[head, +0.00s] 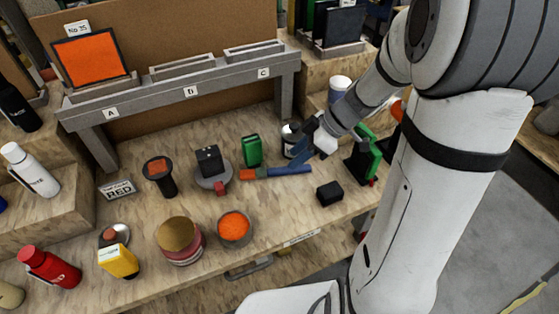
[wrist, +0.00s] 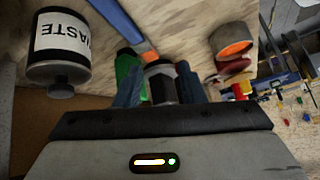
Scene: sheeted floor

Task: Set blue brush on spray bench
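The blue brush (head: 290,170) lies flat on the wooden bench (head: 215,195), its blue handle to the right and an orange part to the left. In the wrist view the brush (wrist: 118,20) runs from the top edge toward the middle. My gripper (head: 302,153) is just above and behind the brush's handle, near the white can. In the wrist view my gripper's (wrist: 160,88) two blue-grey fingers stand apart; a dark and grey object shows between them, seemingly beyond the tips. No label marks which surface is the spray bench.
A WASTE can (wrist: 60,45) and a green block (head: 252,150) stand close to my gripper. A black block (head: 329,193), an orange-filled bowl (head: 235,228) and a round tin (head: 180,240) are nearer the front. A grey rack (head: 190,90) lettered A, B, C stands behind.

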